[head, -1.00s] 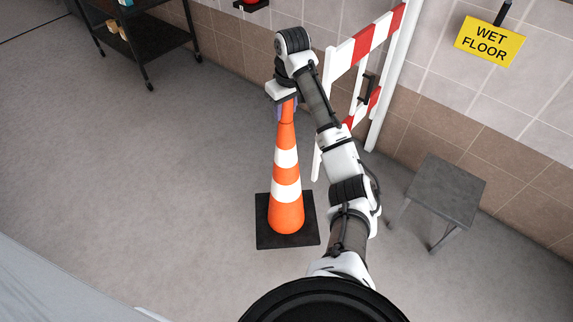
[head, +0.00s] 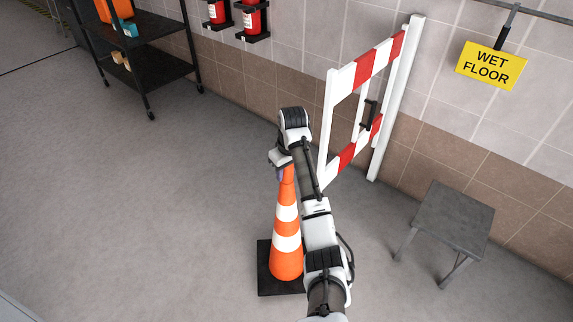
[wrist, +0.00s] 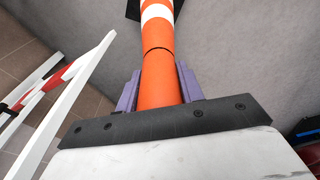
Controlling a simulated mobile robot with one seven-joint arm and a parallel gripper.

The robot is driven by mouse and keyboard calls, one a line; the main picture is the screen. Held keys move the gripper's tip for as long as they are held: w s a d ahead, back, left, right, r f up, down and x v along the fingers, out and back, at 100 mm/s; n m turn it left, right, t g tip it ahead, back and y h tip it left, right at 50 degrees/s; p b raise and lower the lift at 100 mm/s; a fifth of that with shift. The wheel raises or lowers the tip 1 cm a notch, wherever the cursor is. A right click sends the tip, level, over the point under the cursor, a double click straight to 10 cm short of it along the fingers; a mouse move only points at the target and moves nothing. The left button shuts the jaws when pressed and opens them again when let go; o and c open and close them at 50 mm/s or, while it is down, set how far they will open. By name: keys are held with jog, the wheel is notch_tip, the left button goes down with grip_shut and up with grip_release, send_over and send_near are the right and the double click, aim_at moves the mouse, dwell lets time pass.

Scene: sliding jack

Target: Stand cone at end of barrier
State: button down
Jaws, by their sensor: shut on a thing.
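An orange and white striped cone (head: 287,226) with a black square base stands upright in front of me in the head view. My gripper (head: 284,171) is at its top, and the arm partly covers the cone's right side. In the wrist view my gripper (wrist: 160,90) has its purple fingers on both sides of the cone's orange neck (wrist: 158,75), shut on it. The red and white barrier (head: 362,105) stands behind and to the right of the cone, apart from it. Whether the base touches the floor is hard to tell.
A grey stool (head: 447,222) stands at the right. A black shelf cart (head: 150,65) is at the back left. Fire extinguishers (head: 254,18) and a yellow wet floor sign (head: 491,66) hang on the tiled wall. The floor at the left is clear.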

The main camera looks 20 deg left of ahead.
jog(key=shift+f, duration=2)
jog(key=c, duration=0.9)
grip_release()
jog(key=shift+f, duration=0.25)
jog(key=shift+r, duration=0.1)
jog(key=r+p, duration=0.1)
jog(key=r, duration=0.3)
jog(key=r+p, duration=0.1)
jog(key=r, duration=0.3)
jog(key=d+r+p, duration=0.1)
jog(key=r, duration=0.3)
jog(key=shift+s+d, duration=0.1)
jog(key=shift+s, duration=0.3)
